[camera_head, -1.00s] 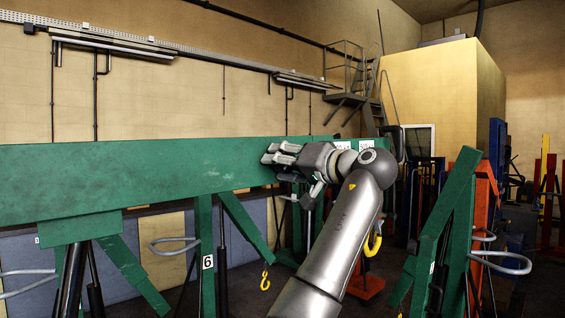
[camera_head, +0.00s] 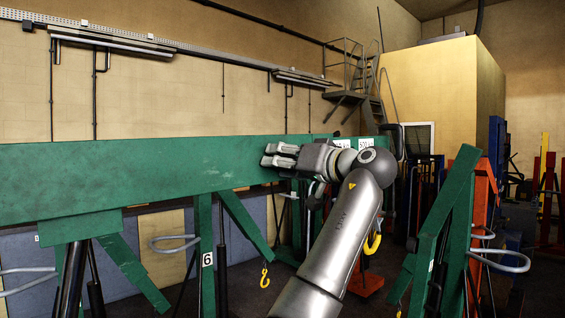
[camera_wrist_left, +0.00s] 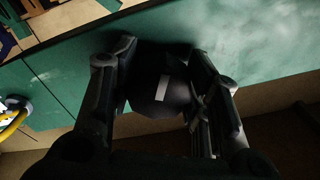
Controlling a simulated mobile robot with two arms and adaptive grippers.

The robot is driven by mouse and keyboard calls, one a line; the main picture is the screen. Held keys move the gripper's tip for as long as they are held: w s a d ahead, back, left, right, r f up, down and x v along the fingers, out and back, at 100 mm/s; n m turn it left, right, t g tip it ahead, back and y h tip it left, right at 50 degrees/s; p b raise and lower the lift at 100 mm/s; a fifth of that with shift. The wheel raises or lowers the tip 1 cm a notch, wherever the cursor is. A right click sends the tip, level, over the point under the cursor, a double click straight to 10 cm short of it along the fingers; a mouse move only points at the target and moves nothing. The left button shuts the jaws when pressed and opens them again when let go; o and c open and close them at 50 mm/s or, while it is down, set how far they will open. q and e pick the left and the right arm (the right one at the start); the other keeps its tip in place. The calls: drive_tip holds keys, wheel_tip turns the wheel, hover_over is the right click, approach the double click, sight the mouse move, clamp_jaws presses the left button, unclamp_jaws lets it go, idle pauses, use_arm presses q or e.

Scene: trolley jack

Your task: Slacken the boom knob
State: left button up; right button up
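The boom knob (camera_wrist_left: 163,90) is dark and round, with a small white mark, and sits in front of a green beam in the left wrist view. My left gripper (camera_wrist_left: 162,58) has one finger on each side of it, and the knob fills the gap between them. In the head view my left gripper (camera_head: 272,155) is at the right part of the green boom (camera_head: 120,172), fingers pointing left. The knob cannot be made out there. The dark picture hides the exact finger contact. My right gripper is out of view.
A yellow hook (camera_head: 265,278) hangs below the boom, and another yellow hook (camera_head: 373,243) hangs near my forearm. Green upright frames (camera_head: 450,220) with grey loop handles stand at the right. A leg marked 6 (camera_head: 207,258) stands under the boom.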

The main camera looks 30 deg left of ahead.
use_arm(q)
drive_tip(key=o, duration=0.5)
drive_tip(key=shift+f, duration=0.2)
drive_tip(key=shift+c, duration=0.2)
drive_tip(key=shift+d+r, duration=0.1)
drive_tip(key=v, duration=1.2)
